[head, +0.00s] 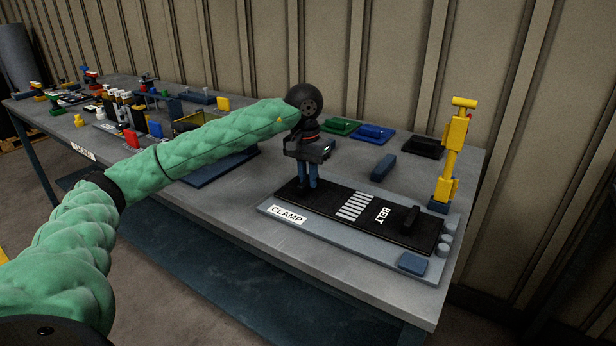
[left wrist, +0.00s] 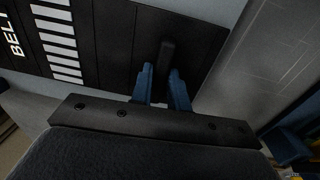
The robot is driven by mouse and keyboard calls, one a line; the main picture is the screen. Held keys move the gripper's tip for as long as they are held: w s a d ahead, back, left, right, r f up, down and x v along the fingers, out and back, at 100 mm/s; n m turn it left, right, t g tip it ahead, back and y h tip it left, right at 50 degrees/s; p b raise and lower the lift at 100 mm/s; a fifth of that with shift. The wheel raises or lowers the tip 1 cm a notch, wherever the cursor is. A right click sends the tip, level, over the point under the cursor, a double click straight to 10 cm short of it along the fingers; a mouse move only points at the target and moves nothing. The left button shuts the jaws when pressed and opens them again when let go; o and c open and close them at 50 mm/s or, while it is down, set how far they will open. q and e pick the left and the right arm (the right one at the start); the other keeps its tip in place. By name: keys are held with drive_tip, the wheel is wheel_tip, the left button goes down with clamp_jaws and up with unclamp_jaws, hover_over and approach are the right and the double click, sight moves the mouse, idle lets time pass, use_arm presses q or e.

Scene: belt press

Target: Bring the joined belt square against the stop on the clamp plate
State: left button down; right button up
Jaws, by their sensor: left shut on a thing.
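The black belt (head: 370,217) lies flat on the grey clamp plate (head: 330,238), with white stripes across its middle and a BELT label. A raised black tab (head: 410,220) stands near its right end. My left gripper (head: 307,184) is down at the belt's left end. In the left wrist view, my blue fingers (left wrist: 161,82) are shut on a second raised black tab (left wrist: 167,57) of the belt. Round grey pegs (head: 447,239) stand at the plate's right end, close to the belt's end; I cannot tell whether they touch. My right gripper is out of view.
A blue block (head: 412,263) sits at the plate's front right corner. A yellow upright tool (head: 453,150) stands behind the right end. Green (head: 340,127), blue (head: 373,133) and black (head: 423,146) trays lie behind. Several small parts crowd the table's left side.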

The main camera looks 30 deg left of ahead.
use_arm(q)
drive_tip(key=shift+d+r, duration=0.1)
drive_tip(key=shift+d, duration=0.2)
drive_tip(key=shift+b, duration=0.45)
idle(0.5)
drive_tip(key=c, duration=1.3)
unclamp_jaws()
drive_tip(key=shift+f, duration=0.2)
drive_tip(key=shift+f, duration=0.1)
drive_tip(key=shift+a+r, duration=0.2)
drive_tip(key=shift+r, duration=3.8)
